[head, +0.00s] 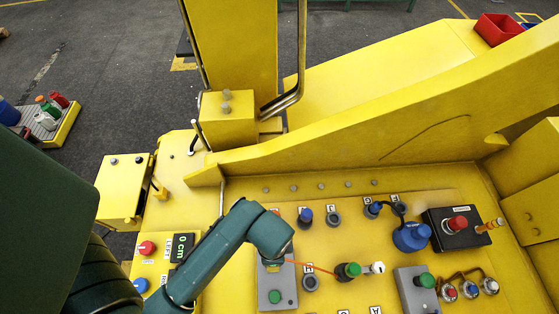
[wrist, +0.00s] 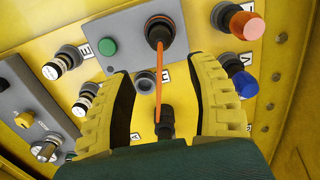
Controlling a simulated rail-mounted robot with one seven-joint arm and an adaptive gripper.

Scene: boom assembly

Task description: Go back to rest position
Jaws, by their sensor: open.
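My gripper (wrist: 163,66) is open, its two yellow-padded fingers spread apart over the yellow control panel (wrist: 75,28). An orange cable (wrist: 159,75) runs in the gap between the fingers. It links a dark round connector (wrist: 160,32) beyond the fingertips to a black connector (wrist: 166,124) seen between the fingers. I cannot tell from this view whether a finger touches either one. In the head view my green arm reaches over the panel from the lower left, and its bent wrist hides my gripper. The orange cable (head: 312,267) shows to the right of the wrist.
A grey box with a green button (head: 275,297) lies just below my wrist. Plugs and sockets surround it, including a blue cap (head: 412,238) and a red button (head: 457,224) on a black box. A tall yellow boom part (head: 243,40) and a sloping beam (head: 370,115) stand behind.

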